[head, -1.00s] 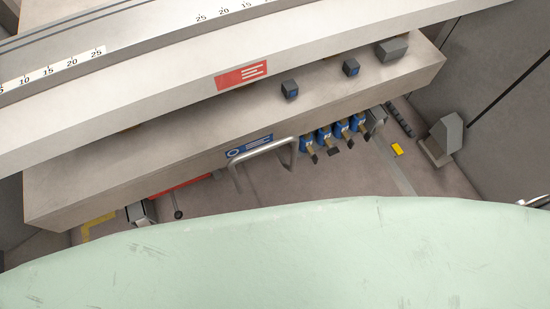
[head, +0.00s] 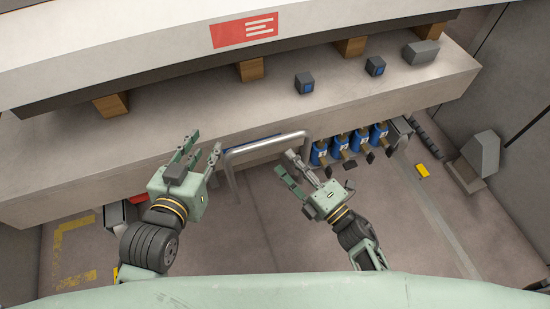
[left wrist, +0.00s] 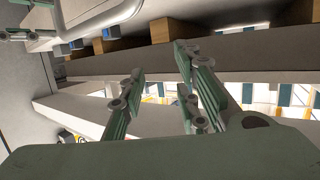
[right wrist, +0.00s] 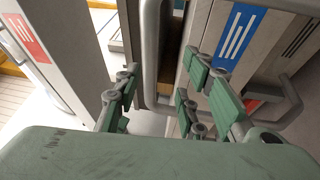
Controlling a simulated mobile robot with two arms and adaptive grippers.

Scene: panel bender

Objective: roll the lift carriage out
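The lift carriage appears to be the long beige beam (head: 190,120) with a grey tubular handle (head: 265,144) on its front. My left gripper (head: 204,146) is open and empty, just left of the handle's left end. My right gripper (head: 285,162) is open, in front of the handle's right end. No grip on the handle shows. In the left wrist view the spread fingers (left wrist: 148,65) have nothing between them. In the right wrist view a grey bar (right wrist: 151,45) shows beyond the open fingers (right wrist: 160,68); I cannot tell whether they touch it.
Wooden blocks (head: 250,70) and two dark, blue-faced blocks (head: 304,83) stand on the beam. Several blue units (head: 339,146) sit below it, right of the handle. A grey angled block (head: 482,155) stands at the right. The floor (head: 270,235) between my arms is clear.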

